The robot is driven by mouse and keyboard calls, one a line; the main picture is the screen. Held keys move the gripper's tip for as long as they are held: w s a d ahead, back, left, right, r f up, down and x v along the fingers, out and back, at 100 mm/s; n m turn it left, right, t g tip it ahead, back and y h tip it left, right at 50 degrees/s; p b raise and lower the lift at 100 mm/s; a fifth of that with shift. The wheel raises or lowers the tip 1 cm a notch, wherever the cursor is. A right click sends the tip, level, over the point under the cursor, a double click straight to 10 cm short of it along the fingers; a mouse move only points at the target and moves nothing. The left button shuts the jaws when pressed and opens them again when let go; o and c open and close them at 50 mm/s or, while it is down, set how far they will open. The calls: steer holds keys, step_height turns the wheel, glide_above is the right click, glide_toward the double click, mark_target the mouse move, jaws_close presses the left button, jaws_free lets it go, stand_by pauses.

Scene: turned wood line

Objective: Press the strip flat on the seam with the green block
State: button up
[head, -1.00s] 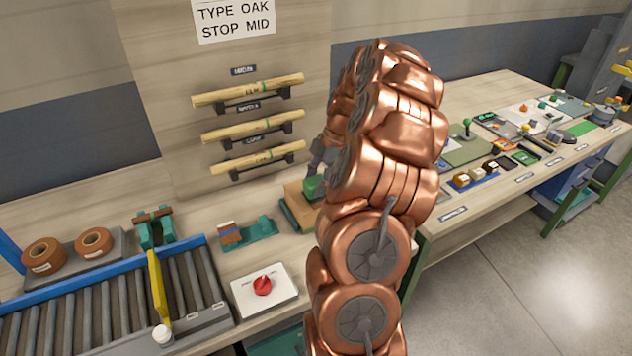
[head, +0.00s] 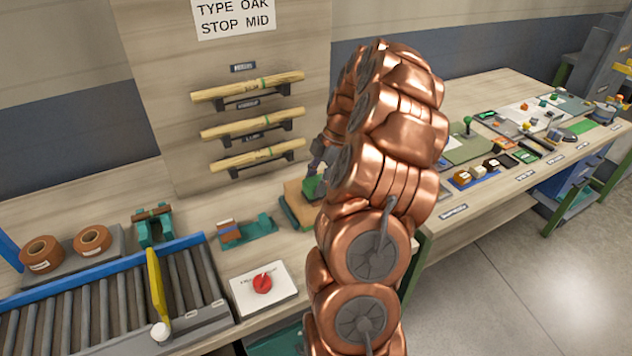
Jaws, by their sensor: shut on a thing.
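The green block (head: 312,187) is at the fingers of my gripper (head: 317,165), which is shut on it. The block is over or on a light wooden piece (head: 293,196) on a green base, at the back of the bench left of my arm. I cannot tell whether the block touches the wood. The strip and the seam do not show; my copper arm and the block hide much of that piece.
A small teal fixture with a brown piece (head: 230,232) stands to the left. A white panel with a red knob (head: 263,283) is in front. A roller conveyor (head: 110,300) with a yellow bar is at the lower left. Wooden rods (head: 248,87) hang on the wall.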

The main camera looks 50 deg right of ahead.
stand_by(0.5)
steer(key=shift+r+b, duration=0.7)
steer(key=shift+r, duration=2.8)
